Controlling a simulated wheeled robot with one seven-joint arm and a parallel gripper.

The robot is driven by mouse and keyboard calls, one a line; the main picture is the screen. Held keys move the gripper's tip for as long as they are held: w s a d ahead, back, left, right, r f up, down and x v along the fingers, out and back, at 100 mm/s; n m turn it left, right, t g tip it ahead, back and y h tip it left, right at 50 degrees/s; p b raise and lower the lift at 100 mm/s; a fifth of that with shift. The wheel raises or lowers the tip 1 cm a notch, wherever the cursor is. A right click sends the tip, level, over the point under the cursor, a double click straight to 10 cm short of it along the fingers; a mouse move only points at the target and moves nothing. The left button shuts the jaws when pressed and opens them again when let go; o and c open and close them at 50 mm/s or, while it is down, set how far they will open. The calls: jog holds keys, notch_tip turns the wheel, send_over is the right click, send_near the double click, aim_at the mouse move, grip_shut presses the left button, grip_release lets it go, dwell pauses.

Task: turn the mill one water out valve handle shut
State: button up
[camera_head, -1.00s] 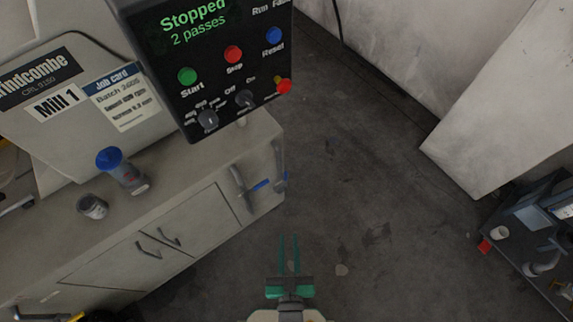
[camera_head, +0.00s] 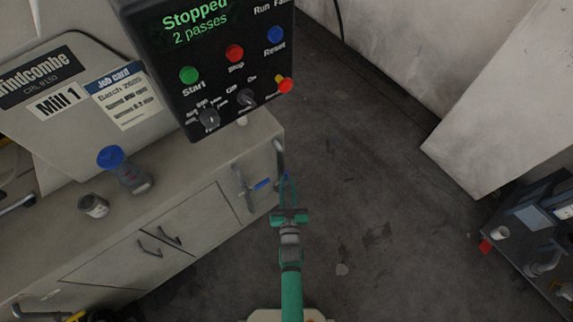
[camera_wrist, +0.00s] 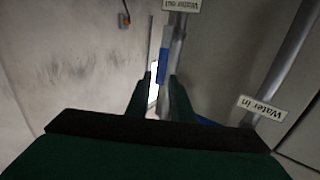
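The water out pipe (camera_wrist: 177,45) runs down in the wrist view, below its white "Water out" label (camera_wrist: 182,5). A blue valve handle (camera_wrist: 164,66) lies roughly along it, just beyond my fingertips. In the head view this pipe (camera_head: 279,155) is at the right end of the Mill 1 cabinet, with its blue handle (camera_head: 284,178) partly behind my fingers. My gripper (camera_head: 288,180) is open, its fingers (camera_wrist: 160,85) apart and pointing towards the handle. I cannot tell whether they touch it.
The water in pipe (camera_wrist: 285,60), with its label (camera_wrist: 262,110), stands to the right in the wrist view. Another blue handle (camera_head: 262,184) shows left of my gripper in the head view. The control panel (camera_head: 215,60) overhangs the cabinet (camera_head: 170,235).

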jog(key=w, duration=0.8)
jog(key=shift+w+a, duration=0.2)
jog(key=shift+w, duration=0.05)
grip_shut()
